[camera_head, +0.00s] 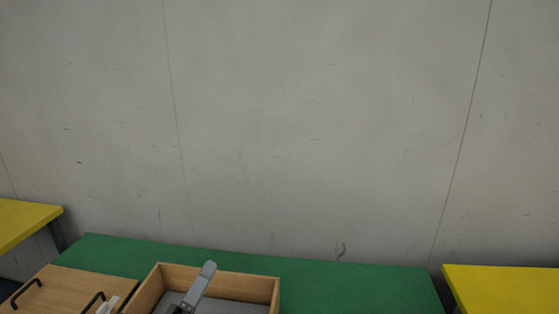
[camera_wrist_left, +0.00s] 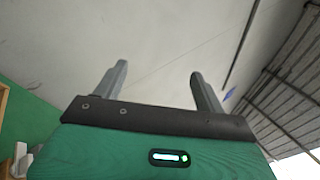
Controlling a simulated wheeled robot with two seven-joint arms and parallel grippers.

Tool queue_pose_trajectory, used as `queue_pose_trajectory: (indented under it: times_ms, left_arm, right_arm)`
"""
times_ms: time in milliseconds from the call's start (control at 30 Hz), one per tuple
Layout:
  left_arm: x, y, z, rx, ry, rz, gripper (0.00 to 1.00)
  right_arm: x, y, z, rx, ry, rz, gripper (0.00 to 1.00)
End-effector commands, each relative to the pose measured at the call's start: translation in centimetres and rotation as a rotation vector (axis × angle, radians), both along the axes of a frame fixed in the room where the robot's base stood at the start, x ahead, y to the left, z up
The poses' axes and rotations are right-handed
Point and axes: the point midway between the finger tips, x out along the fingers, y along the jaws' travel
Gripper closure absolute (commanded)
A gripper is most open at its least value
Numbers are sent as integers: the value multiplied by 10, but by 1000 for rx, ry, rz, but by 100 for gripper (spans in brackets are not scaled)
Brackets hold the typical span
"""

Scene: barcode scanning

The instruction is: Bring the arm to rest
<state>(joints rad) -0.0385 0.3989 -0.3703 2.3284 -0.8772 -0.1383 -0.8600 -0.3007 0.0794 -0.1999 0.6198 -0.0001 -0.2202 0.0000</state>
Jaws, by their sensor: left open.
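My left gripper (camera_head: 203,279) shows at the bottom of the head view as a grey finger over an open wooden box (camera_head: 240,276). In the left wrist view my left gripper (camera_wrist_left: 158,70) has its two grey fingers well apart, with nothing between them. The wall lies beyond the fingertips there. The rest of my left arm is out of the head view. My right gripper is in neither view.
The green table (camera_head: 350,283) is bare right of the box. A wooden piece with black handles (camera_head: 70,278) stands left of the box, and a small white object (camera_head: 108,305) is between them. Yellow tables (camera_head: 510,285) flank both sides. A grey wall (camera_head: 300,120) stands behind.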

Motion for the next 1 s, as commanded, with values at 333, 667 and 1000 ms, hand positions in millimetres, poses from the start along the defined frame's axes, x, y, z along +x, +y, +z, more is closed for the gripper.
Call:
queue_pose_trajectory:
  times_ms: [333, 667, 1000]
  left_arm:
    - [-16, 93, -146, -843, 796, 306, 28]
    - [-124, 108, -273, -1432, 1363, 704, 28]
    - [-216, 95, -323, -1695, 1658, 1038, 28]
  right_arm:
    - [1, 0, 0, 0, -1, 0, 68]
    - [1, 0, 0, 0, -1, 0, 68]
    - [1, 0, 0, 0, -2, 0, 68]
